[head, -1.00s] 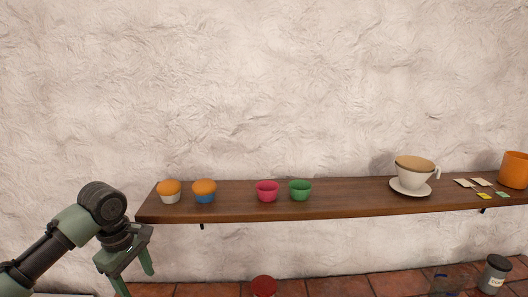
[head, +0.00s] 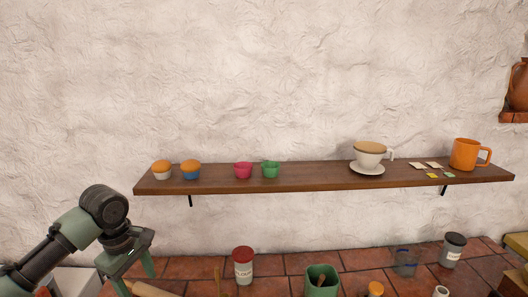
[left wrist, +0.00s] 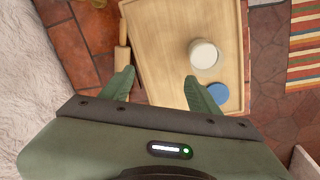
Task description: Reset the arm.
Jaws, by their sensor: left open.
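My left arm comes in from the left in the head view. Its gripper (head: 138,284) is below and left of the shelf's left end, with fingers pointing down. In the left wrist view the gripper (left wrist: 156,82) is open, its two green fingers spread apart with nothing between them. Below it is a wooden tray (left wrist: 165,25) with a white round thing (left wrist: 204,54) and a blue disc (left wrist: 218,94). A wooden rolling pin (left wrist: 122,45) lies along the tray's left side. My right gripper is in neither view.
A wooden shelf (head: 320,184) holds two muffins, a pink cup (head: 243,171), a green cup (head: 271,170), a cup on a saucer, packets and an orange mug (head: 464,154). On the tiled counter (head: 190,266) stand a red-lidded jar (head: 244,266), a green container (head: 322,282) and a dark-lidded jar (head: 453,249).

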